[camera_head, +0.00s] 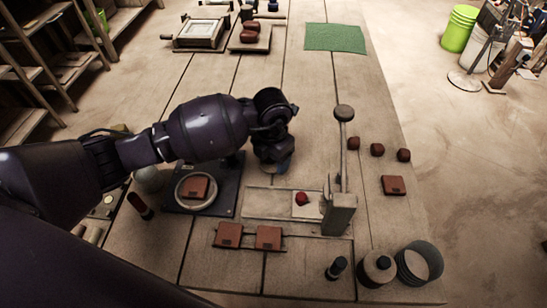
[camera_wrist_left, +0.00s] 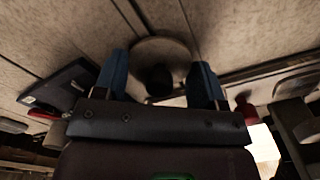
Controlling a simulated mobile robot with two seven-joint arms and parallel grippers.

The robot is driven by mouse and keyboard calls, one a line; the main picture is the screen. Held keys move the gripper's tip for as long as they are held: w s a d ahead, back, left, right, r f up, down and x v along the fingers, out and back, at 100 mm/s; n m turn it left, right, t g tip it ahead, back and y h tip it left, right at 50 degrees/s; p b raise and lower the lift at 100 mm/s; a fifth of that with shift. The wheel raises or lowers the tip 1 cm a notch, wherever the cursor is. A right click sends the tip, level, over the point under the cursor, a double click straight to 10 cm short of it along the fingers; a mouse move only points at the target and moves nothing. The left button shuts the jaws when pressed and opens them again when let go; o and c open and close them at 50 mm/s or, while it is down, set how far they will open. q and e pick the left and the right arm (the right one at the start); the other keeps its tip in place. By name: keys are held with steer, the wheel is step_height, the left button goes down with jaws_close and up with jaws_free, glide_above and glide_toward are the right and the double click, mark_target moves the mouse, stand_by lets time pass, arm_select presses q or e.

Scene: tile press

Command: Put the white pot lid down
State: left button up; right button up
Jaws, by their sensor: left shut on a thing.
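My left gripper (camera_head: 279,166) hangs over the middle of the table, pointing down, to the right of the dark square plate. In the left wrist view, its two blue fingers (camera_wrist_left: 160,82) stand on either side of the white pot lid (camera_wrist_left: 160,47), a pale round disc with a dark knob. The gripper is shut on the lid. The arm and gripper hide the lid in the head view, and I cannot tell how far it is above the table. My right gripper is not in view.
A dark plate with a ring (camera_head: 190,205) and a red-brown tile lies to the left. A lever press (camera_head: 340,214) stands at the right, near a small red object (camera_head: 302,198). Tiles (camera_head: 268,238) lie in front. The table is clear below the green mat (camera_head: 335,38).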

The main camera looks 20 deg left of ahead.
arm_select(q)
steer(key=shift+f, duration=0.5)
steer(key=shift+r, duration=0.15)
steer(key=o, duration=0.9)
